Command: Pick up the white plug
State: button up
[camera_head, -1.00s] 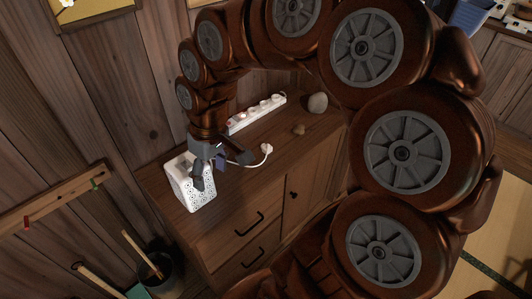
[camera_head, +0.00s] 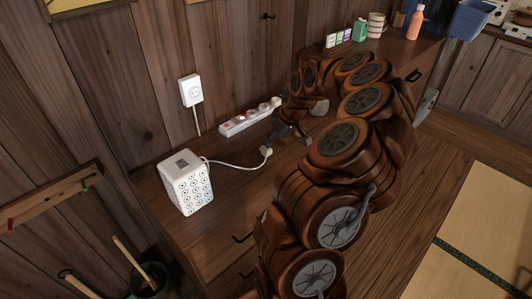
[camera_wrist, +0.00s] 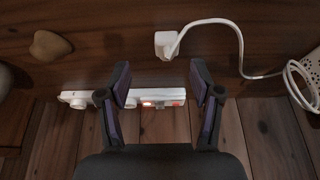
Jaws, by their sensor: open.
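The white plug (camera_head: 266,151) lies on the wooden cabinet top, at the end of a white cord that runs to a white patterned box (camera_head: 186,187). In the wrist view the plug (camera_wrist: 165,45) is above the middle, beyond my fingertips. My gripper (camera_wrist: 160,82) is open, its two dark fingers apart with nothing between them but the view of the surface and power strip below. In the head view my gripper (camera_head: 279,142) is just right of the plug, partly hidden by my arm. I cannot tell its exact height.
A white power strip (camera_head: 240,119) lies along the wall behind the plug; it also shows below the fingers in the wrist view (camera_wrist: 174,94). A heart-shaped stone (camera_wrist: 48,45) lies to the left there. A wall outlet (camera_head: 192,92) is above the box. The cabinet front is clear.

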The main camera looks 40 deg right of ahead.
jog(key=shift+a+p+x, duration=0.25)
jog(key=shift+p+x, duration=0.15)
jog(key=shift+x, duration=1.35)
jog(key=shift+a+p+x, duration=0.2)
jog(key=shift+p+x, duration=0.2)
jog(key=shift+x, duration=1.35)
jog(key=shift+w+r, duration=0.1)
jog(key=shift+w, duration=0.05)
jog(key=shift+c, duration=0.2)
jog(key=c, duration=1.1)
jog(key=shift+r+b, duration=0.5)
jog(key=shift+r, duration=1.2)
jog(key=s+b, duration=0.1)
jog(key=s, duration=0.4)
jog(key=s+a+r+b, duration=0.1)
jog(key=s, duration=0.4)
jog(key=s+a+b, duration=0.1)
jog(key=s, duration=0.4)
jog(key=shift+s+a+r, duration=0.25)
jog(key=shift+s+r, duration=0.05)
jog(key=shift+s, duration=0.1)
